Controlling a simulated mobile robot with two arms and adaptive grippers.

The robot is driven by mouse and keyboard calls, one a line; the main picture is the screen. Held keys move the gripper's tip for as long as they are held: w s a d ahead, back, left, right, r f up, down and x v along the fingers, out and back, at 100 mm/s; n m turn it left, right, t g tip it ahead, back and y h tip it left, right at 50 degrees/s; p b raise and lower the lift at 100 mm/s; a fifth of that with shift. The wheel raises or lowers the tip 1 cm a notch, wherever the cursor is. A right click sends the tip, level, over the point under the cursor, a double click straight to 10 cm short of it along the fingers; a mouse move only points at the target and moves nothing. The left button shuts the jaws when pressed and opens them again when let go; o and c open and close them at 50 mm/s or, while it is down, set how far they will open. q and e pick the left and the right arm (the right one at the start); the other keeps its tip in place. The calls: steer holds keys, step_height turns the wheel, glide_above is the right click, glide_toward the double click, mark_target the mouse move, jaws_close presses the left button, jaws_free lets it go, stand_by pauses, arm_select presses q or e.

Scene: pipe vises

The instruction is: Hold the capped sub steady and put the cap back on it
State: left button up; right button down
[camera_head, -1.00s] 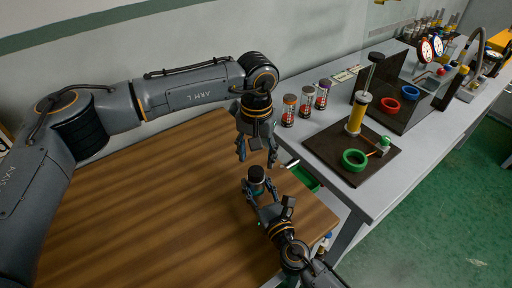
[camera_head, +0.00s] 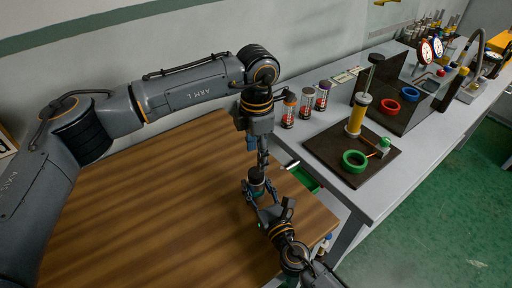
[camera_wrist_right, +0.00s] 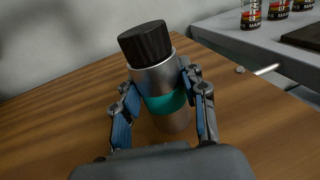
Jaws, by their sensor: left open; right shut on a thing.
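The capped sub is a silvery metal cylinder with a teal band, standing upright in the right wrist view (camera_wrist_right: 167,98). A black ribbed cap (camera_wrist_right: 145,43) sits on its top; I cannot tell how tightly it is seated. My right gripper (camera_head: 258,192) is shut around the sub's sides, its blue-padded fingers on either side in the right wrist view (camera_wrist_right: 160,98). My left gripper (camera_head: 263,160) is open and points down, close above the cap in the head view. It does not show in the right wrist view, so any contact with the cap is unclear.
The wooden table (camera_head: 150,200) is clear to the left. To the right, a grey bench (camera_head: 345,200) holds several small labelled jars, a dark board (camera_head: 325,158) with a yellow cylinder (camera_head: 357,115) and a green ring (camera_head: 354,161). A green tray (camera_head: 303,178) lies between them.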

mark_target(256, 172)
arm_select(q)
steer(key=n, duration=0.4)
steer(key=shift+r, duration=0.15)
steer(key=n, duration=0.4)
steer(key=shift+r+n, duration=0.1)
steer(key=shift+n, duration=0.3)
steer(key=n, duration=0.4)
steer(key=shift+r, duration=0.15)
steer(key=n, duration=0.3)
steer(key=shift+a+r+n, duration=0.1)
steer(key=shift+n, duration=0.3)
steer(key=shift+f, duration=4)
